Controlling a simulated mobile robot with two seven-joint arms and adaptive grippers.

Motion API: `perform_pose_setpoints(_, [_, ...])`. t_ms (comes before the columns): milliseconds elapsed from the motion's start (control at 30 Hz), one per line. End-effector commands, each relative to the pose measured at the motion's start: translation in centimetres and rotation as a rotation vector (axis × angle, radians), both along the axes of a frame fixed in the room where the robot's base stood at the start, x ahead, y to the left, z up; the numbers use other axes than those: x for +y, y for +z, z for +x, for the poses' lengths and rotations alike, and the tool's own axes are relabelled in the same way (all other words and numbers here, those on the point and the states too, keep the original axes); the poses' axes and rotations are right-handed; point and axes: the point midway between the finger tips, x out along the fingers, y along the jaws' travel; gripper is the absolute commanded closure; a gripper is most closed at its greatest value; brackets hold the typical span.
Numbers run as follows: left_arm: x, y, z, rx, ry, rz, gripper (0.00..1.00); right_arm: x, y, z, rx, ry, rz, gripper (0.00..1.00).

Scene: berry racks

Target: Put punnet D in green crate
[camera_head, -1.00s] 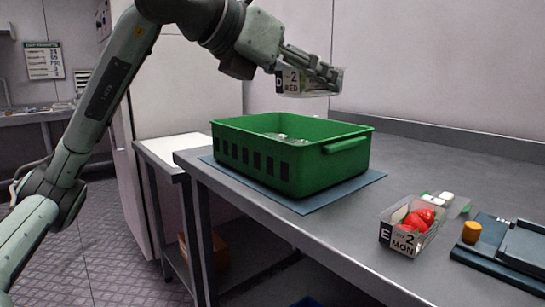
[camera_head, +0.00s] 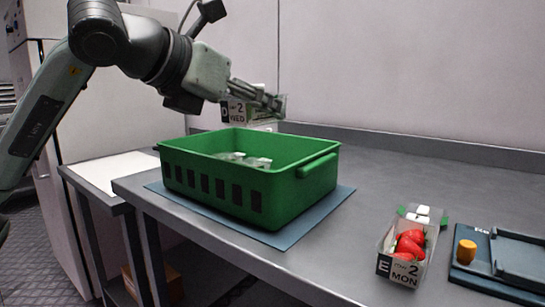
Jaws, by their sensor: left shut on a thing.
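Punnet D (camera_head: 237,111), a clear box with a white label reading "D", "2" and "WED", is held by my left gripper (camera_head: 268,101). The gripper is shut on it. The punnet shows just above the back rim of the green crate (camera_head: 245,192); I cannot tell whether it is over the opening or behind it. Its contents are hidden. The crate stands on a blue-grey mat (camera_head: 330,206) on the metal table and holds some clear punnets (camera_head: 245,160). My right gripper is not in view.
Punnet E (camera_head: 398,269), with red strawberries and a "MON" label, stands at the right on the table (camera_head: 400,170). Beside it are a dark scale-like device (camera_head: 520,258) and an orange cylinder (camera_head: 466,252). A lower white-topped side table (camera_head: 110,172) stands left. The table's back right is clear.

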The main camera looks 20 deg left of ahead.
Motion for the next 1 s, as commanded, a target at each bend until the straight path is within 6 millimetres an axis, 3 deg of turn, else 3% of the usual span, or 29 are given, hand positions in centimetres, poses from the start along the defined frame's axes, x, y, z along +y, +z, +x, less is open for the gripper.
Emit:
perform_pose_setpoints(200, [-2.2, -2.9, 4.2, 0.002, -0.002, 0.000, 0.83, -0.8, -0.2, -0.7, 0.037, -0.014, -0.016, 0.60])
perform_pose_setpoints(333, [-2.9, -3.7, 5.7, -0.001, -0.001, -0.001, 0.83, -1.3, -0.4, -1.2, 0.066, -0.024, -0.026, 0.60])
perform_pose_setpoints(533, [-3.1, -4.9, 6.3, 0.000, 0.001, 0.001, 0.83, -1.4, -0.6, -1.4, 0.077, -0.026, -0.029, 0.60])
perform_pose_setpoints(767, [-3.1, -8.0, 6.2, 0.000, 0.001, 0.002, 0.83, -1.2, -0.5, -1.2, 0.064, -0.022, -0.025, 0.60])
perform_pose_setpoints(1000, [-3.1, -8.1, 6.2, -0.002, 0.001, 0.000, 0.83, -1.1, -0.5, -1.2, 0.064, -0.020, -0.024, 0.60])
